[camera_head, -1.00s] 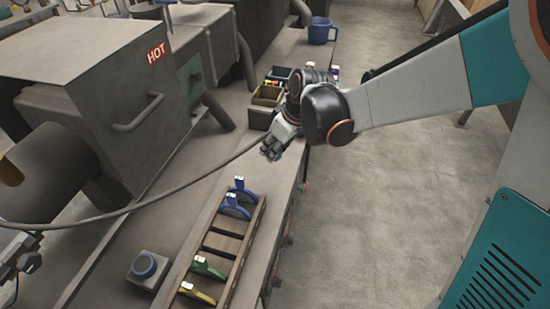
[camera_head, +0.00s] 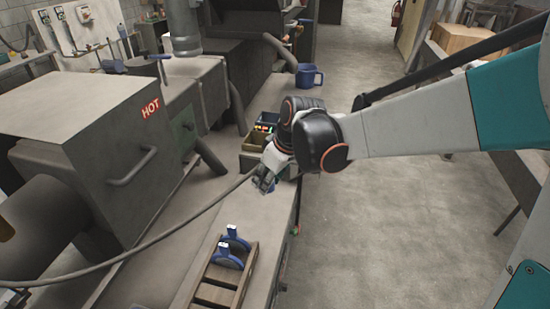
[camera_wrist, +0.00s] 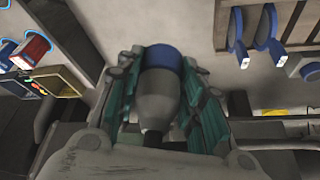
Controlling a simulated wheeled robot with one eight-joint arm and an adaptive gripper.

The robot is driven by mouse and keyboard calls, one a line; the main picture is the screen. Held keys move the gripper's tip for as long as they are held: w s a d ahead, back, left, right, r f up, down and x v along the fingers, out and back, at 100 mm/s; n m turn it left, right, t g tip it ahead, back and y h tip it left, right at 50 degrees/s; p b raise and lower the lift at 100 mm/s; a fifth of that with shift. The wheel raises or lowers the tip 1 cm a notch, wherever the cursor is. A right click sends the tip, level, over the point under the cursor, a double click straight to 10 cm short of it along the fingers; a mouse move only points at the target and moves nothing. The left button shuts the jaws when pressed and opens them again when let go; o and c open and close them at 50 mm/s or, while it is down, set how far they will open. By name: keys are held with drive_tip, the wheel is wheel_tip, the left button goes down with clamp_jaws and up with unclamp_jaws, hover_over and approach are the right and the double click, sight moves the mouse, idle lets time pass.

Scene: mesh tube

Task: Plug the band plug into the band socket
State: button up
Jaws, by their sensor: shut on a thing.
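The band plug (camera_wrist: 158,92) is a grey, rounded body with a blue band at its far end. In the wrist view it lies between the teal-padded fingers of my gripper (camera_wrist: 160,78), which is shut on it. In the head view my gripper (camera_head: 263,182) is over the bench's right edge, just in front of the small bins. A dark cable (camera_head: 140,250) runs from it down to the left. A bit of blue shows at the fingers.
A large grey box marked HOT (camera_head: 75,125) stands to the left. A wooden rack (camera_head: 218,292) with blue-handled pieces (camera_head: 230,255) is in front. Small bins (camera_head: 255,142) and a blue mug (camera_head: 308,75) stand behind the gripper.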

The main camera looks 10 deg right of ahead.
drive_tip(key=s+d+f+m+t+h, duration=0.1)
drive_tip(key=s+d+f+m+h, duration=0.2)
drive_tip(key=d+f+m, duration=0.6)
drive_tip(key=d+f, duration=0.5)
drive_tip(key=d, duration=0.1)
drive_tip(key=shift+d+f, duration=0.25)
drive_tip(key=shift+d, duration=0.05)
drive_tip(key=shift+t, duration=0.3)
